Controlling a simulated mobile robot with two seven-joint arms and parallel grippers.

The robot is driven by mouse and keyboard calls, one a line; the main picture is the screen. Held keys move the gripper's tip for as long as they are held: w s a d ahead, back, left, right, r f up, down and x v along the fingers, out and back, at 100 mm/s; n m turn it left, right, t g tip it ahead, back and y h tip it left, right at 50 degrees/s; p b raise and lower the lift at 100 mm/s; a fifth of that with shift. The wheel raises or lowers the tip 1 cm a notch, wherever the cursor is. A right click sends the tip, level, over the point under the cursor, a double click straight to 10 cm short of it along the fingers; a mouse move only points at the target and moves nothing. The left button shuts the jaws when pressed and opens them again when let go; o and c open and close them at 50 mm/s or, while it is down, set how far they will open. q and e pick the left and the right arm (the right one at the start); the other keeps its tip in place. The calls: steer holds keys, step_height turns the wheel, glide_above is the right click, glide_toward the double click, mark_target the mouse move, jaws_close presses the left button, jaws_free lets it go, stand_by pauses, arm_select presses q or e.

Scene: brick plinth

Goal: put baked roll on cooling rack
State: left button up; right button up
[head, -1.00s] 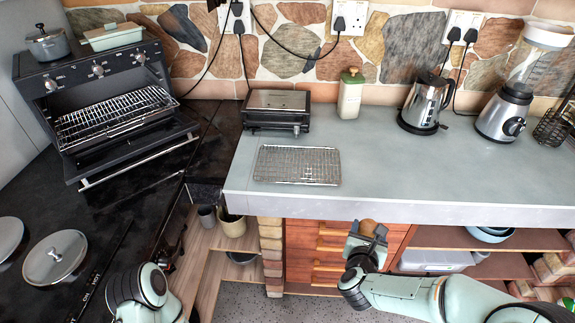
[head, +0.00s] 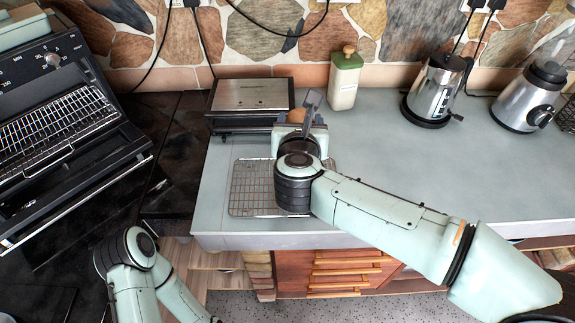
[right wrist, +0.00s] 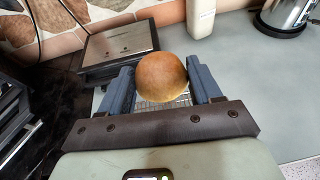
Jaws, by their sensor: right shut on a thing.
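The baked roll (right wrist: 162,78) is round and golden brown, held between the two blue-grey fingers of my right gripper (right wrist: 163,85) in the right wrist view. In the head view the roll (head: 297,115) shows only partly behind my right gripper (head: 305,118). The wire cooling rack (head: 250,190) lies flat on the grey counter, its right part hidden by my right arm. The gripper is over the rack's far side; bits of the rack (right wrist: 150,103) show below the roll in the right wrist view. My left arm is at the lower left of the head view, its gripper out of sight.
A toaster-like grill (head: 250,95) stands just behind the rack. A green-lidded canister (head: 344,80), kettle (head: 436,88) and blender (head: 530,95) stand to the right. An open oven (head: 65,125) is at left. The counter (head: 400,150) right of the rack is clear.

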steer(key=f+b, duration=0.1)
steer(key=f, duration=0.4)
steer(key=f+b, duration=0.1)
steer(key=f, duration=0.3)
steer(key=f+b, duration=0.1)
steer(key=f, duration=0.4)
steer(key=shift+s+a+f, duration=0.1)
steer(key=shift+s+f, duration=0.2)
arm_select(q)
steer(key=shift+s+f+b, duration=0.15)
steer(key=shift+s+f, duration=0.1)
steer(key=shift+f, duration=0.7)
steer(key=shift+s+f+b, duration=0.15)
steer(key=shift+s+f, duration=0.1)
steer(key=shift+f, duration=0.65)
arm_select(e)
steer(key=shift+f, duration=2.45)
steer(key=shift+f, duration=0.2)
steer(key=o, duration=0.6)
steer(key=shift+b, duration=0.35)
steer(key=o, duration=0.4)
arm_select(q)
steer(key=shift+f, duration=0.2)
steer(key=shift+r, duration=0.1)
arm_select(e)
steer(key=shift+r, duration=0.1)
